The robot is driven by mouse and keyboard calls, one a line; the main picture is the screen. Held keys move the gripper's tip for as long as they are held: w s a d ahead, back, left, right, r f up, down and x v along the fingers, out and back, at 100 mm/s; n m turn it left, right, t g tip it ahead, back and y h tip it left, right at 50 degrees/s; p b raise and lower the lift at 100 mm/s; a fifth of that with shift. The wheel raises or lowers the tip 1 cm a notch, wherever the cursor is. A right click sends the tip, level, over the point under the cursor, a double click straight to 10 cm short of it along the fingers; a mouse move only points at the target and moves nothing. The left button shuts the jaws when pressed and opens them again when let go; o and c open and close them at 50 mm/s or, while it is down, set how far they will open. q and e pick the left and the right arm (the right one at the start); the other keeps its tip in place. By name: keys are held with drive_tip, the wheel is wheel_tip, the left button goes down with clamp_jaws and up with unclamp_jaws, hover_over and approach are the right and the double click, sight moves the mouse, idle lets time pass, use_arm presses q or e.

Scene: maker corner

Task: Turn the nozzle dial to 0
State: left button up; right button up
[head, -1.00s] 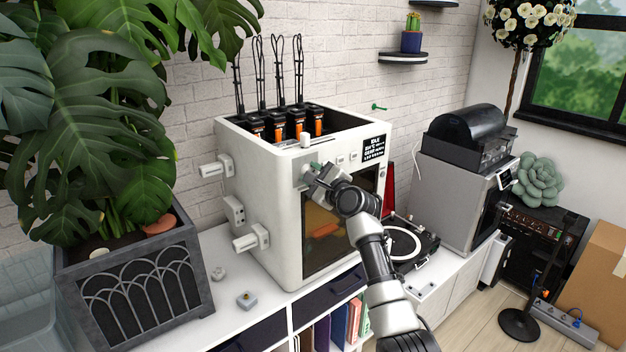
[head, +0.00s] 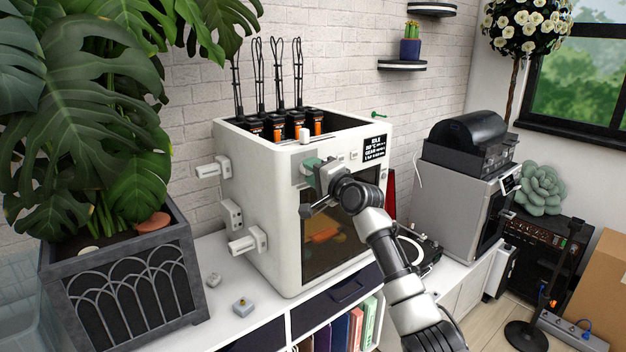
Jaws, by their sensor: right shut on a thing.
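A white box-shaped 3D printer (head: 262,205) stands on a white cabinet, its front facing right. The nozzle dial (head: 312,163) is a small grey-green knob at the upper left of its front face. My right gripper (head: 314,175) is shut on the dial, and its wrist partly covers it. The dial's pointer and numbers are hidden or too small to read. A black display with white text (head: 375,147) sits at the top right of the front. My left gripper is out of view.
A large leafy plant in a grey planter (head: 125,290) stands left of the printer. A turntable (head: 418,250) and a grey machine (head: 460,210) stand to the right.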

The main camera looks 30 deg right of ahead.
drive_tip(key=shift+f+n+b, duration=0.15)
drive_tip(key=shift+n+b, duration=0.85)
drive_tip(key=shift+n, duration=1.4)
drive_tip(key=o, duration=0.9)
drive_tip(key=s+b, duration=0.1)
drive_tip(key=s, duration=0.6)
drive_tip(key=s+d+b, duration=0.1)
drive_tip(key=s, duration=0.2)
drive_tip(key=shift+s+d+f+b, duration=0.1)
drive_tip(key=shift+s+f+b, duration=0.05)
drive_tip(key=shift+s+b, duration=0.2)
drive_tip(key=shift+f, duration=0.1)
